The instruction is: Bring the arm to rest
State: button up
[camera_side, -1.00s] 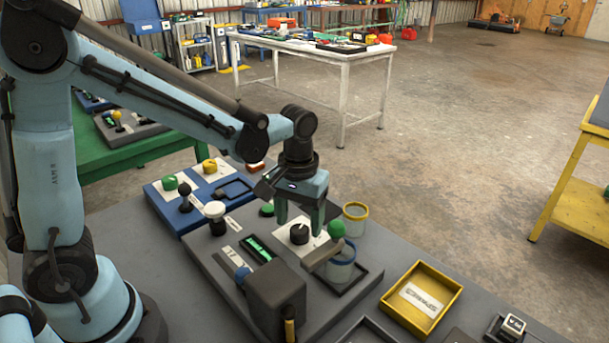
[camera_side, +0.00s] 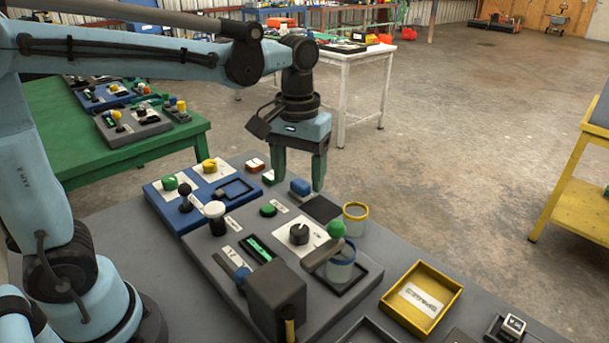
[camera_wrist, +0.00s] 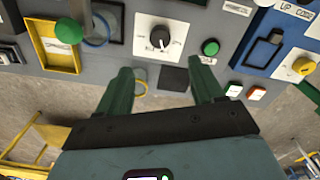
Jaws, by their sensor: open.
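My gripper (camera_side: 296,178) is open and empty, pointing down above the back part of the grey work table (camera_side: 135,225). In the side view its green fingers are apart, with a blue block (camera_side: 300,187) on the table showing between them. In the wrist view my gripper (camera_wrist: 166,84) also shows with its two fingers spread and nothing held. The black dial (camera_side: 299,234) on its white plate stands in front of the gripper, apart from it; it also shows in the wrist view (camera_wrist: 159,39).
A grey panel carries a green button (camera_side: 268,210), a white-topped knob (camera_side: 214,210), a dark box (camera_side: 275,296) and a green ball (camera_side: 336,229). A blue panel (camera_side: 185,219) is at left, a yellow tray (camera_side: 400,309) at right. A green table (camera_side: 130,156) stands behind.

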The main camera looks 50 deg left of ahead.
jog(key=s+a+f+m+t, duration=0.3)
jog(key=s+m+t, duration=0.1)
jog(key=s+t, duration=0.2)
jog(key=shift+s+a+t, duration=0.3)
jog(key=shift+s+t, duration=0.1)
jog(key=shift+t, duration=0.2)
